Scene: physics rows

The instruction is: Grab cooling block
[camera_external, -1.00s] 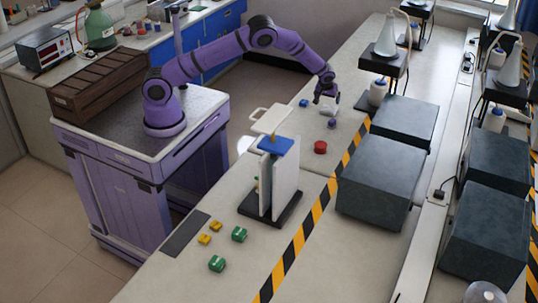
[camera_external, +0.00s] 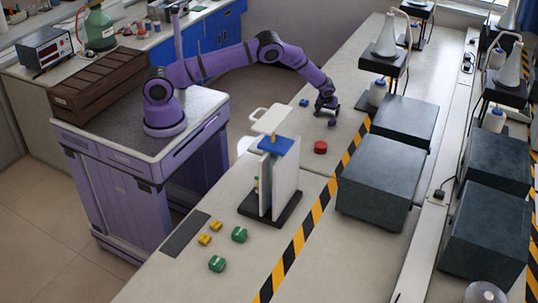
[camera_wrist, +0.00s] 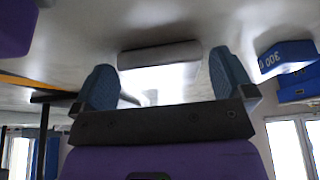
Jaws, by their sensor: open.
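My gripper (camera_external: 327,106) is low over the bench's far end in the external view. In the wrist view my gripper (camera_wrist: 161,72) is open, with its two blue-grey fingers spread apart. A smooth pale grey block (camera_wrist: 160,55), which looks like the cooling block, shows between the fingertips, with a gap visible on either side. I cannot tell how deep the fingers reach around it. In the external view my gripper hides the block.
A blue weight marked 300 (camera_wrist: 288,57) lies to the right in the wrist view. A small blue piece (camera_external: 304,103) and a red round piece (camera_external: 320,147) lie near my gripper. A stand with a blue top (camera_external: 275,145) is in front. Dark boxes (camera_external: 380,180) stand right.

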